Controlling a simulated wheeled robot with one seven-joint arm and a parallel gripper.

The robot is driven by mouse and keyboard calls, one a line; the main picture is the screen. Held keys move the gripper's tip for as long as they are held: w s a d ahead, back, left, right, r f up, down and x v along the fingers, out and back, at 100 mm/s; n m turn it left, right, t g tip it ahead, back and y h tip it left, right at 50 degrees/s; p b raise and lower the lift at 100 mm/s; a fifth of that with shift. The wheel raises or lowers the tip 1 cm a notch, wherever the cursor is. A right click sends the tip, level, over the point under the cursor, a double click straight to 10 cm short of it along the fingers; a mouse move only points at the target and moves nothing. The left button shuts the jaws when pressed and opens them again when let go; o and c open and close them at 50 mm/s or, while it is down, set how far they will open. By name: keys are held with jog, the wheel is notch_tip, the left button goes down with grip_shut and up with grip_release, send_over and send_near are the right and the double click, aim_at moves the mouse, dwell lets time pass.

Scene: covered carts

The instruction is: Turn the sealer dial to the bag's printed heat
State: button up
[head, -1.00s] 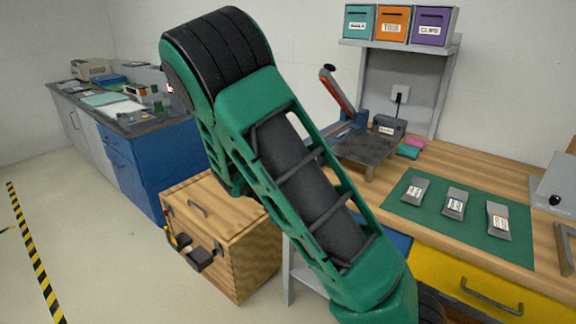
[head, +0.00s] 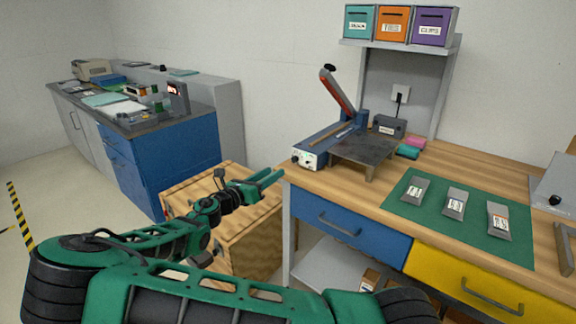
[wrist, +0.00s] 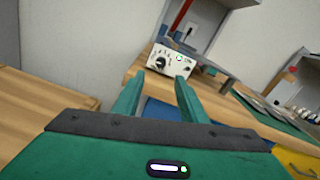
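The heat sealer (head: 335,135) stands on the wooden bench with its red-handled arm raised. Its white front panel (head: 307,159) carries the dial. In the wrist view the panel (wrist: 183,62) shows a black dial (wrist: 161,63) with marks around it, too small to read. Several grey bags with printed labels lie on the green mat (head: 425,214), among them a left bag (head: 415,190), a middle bag (head: 455,204) and a right bag (head: 498,222). Their print is not legible. My gripper (head: 275,177) is open and empty, left of and below the panel, apart from it.
A wooden crate (head: 255,245) stands on the floor under my gripper. The bench has a blue drawer (head: 335,225) and a yellow drawer (head: 470,280). A grey plate (head: 366,150) sits right of the sealer. Teal, orange and purple bins stand on the shelf above.

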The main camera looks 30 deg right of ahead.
aim_at(292, 161)
jog(key=x, duration=1)
jog(key=shift+d, duration=0.15)
grip_shut()
